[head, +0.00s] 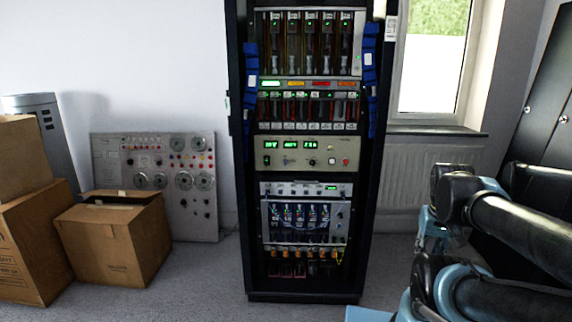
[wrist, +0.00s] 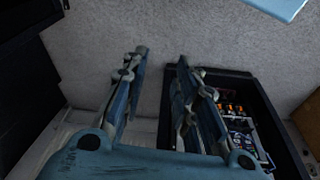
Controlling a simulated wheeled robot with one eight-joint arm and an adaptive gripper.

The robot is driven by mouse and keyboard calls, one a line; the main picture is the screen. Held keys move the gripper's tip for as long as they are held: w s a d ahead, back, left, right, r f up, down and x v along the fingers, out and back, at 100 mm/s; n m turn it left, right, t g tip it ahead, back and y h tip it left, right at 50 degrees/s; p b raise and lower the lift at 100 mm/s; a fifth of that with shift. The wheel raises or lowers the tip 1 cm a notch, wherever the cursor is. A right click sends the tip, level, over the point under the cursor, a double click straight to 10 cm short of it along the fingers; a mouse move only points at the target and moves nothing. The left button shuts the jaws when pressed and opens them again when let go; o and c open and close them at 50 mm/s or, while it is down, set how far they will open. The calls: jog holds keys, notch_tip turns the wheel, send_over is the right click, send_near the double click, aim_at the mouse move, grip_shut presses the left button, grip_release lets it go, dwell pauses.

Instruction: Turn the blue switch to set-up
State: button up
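A tall black equipment rack (head: 240,200) stands upright in the middle of the head view, with several instrument panels. A beige panel (head: 284,160) at mid height has green displays, small knobs and a red button. A lower grey panel (head: 338,222) holds a row of modules with dark blue cables. I cannot make out a blue switch for certain in either view. My gripper (wrist: 161,55) is open and empty in the wrist view, its two fingers apart over the floor. The rack (wrist: 238,84) also shows there, right of the fingers. My gripper is not visible in the head view.
Cardboard boxes (head: 118,240) stand at the left, before a grey panel with dials (head: 205,205) leaning on the wall. A radiator (head: 408,170) is under the window (head: 430,60). Black cabinets (head: 545,115) stand at the right. The floor (head: 215,285) before the rack looks clear.

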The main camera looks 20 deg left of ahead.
jog(key=w+a+r+n+t+h, duration=0.25)
jog(key=w+n, duration=0.45)
jog(key=w, duration=0.4)
jog(key=w+a+r+n+t+h, duration=0.2)
jog(key=w+a+r+n+t, duration=0.15)
jog(key=w+n, duration=0.55)
jog(key=n+t+y, duration=0.9)
jog(key=n, duration=1.3)
send_near(285, 161)
jog(key=x, duration=0.9)
jog(key=shift+w, duration=0.35)
jog(key=shift+c, duration=0.6)
